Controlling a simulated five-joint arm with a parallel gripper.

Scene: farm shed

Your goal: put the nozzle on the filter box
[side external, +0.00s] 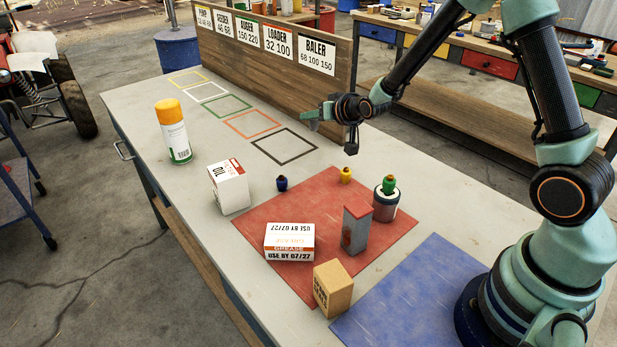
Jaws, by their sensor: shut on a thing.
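My gripper (310,116) is over the back of the grey bench, in front of the wooden board. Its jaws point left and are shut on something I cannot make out. A white box (228,190) with a red mark and "OIL" lettering, likely the filter box, stands left of the red mat, below and left of my gripper. Small nozzle-like pieces show: a blue one (282,184) by the mat's edge, a yellow one (346,175) at the mat's back, and a green one (389,184) on a grey can (386,206). Nothing sits on the white box.
The red mat (310,205) also holds a grease box (289,242) and a grey red-topped block (356,230). A cardboard box (333,288) stands at its front edge. An orange-capped spray can (173,132) stands left. A blue mat (410,295) is clear; coloured outlines lie along the board (345,68).

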